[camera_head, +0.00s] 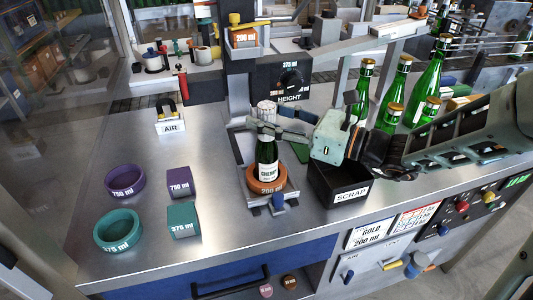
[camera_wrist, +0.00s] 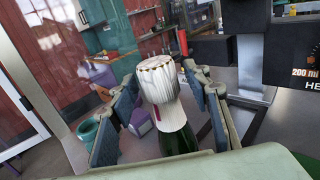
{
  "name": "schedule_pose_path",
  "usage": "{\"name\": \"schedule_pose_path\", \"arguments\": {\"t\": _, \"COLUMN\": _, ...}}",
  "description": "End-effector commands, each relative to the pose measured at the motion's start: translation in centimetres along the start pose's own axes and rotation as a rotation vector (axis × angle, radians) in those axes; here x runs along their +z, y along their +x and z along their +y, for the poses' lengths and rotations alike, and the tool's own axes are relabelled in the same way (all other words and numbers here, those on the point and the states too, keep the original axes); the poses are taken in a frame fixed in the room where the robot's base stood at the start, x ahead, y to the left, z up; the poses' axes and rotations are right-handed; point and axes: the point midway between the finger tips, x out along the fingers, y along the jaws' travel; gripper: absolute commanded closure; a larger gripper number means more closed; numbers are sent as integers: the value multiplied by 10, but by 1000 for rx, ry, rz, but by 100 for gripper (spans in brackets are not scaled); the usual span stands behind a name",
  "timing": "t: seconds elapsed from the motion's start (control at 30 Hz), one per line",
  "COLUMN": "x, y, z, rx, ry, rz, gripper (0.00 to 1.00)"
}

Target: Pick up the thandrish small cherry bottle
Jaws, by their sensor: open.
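The small cherry bottle (camera_head: 267,157) stands upright in an orange 200 ml holder (camera_head: 267,181) at the middle of the bench. It is dark green with a white label reading "CHERRY" and a pale pleated foil top. In the wrist view the foil-covered neck (camera_wrist: 160,85) rises between my fingers. My gripper (camera_head: 262,129) comes in from the right at the height of the bottle's neck. In the wrist view my gripper (camera_wrist: 160,110) is open, with one finger on each side of the neck and gaps visible. The lower bottle is hidden there by my gripper's body.
A black SCRAP bin (camera_head: 338,188) stands right of the holder, under my arm. Several green bottles with gold tops (camera_head: 395,95) stand behind it. Purple (camera_head: 125,181) and teal (camera_head: 117,229) rings lie at left. The height column (camera_head: 238,85) rises close behind the bottle.

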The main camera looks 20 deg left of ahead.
Motion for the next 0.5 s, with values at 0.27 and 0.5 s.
{"name": "schedule_pose_path", "arguments": {"t": 0.27, "x": 0, "y": 3, "z": -1, "rx": -2, "ry": 1, "rz": 1, "gripper": 56}}
{"name": "schedule_pose_path", "arguments": {"t": 0.5, "x": 0, "y": 3, "z": -1, "rx": -2, "ry": 0, "rz": 1, "gripper": 82}}
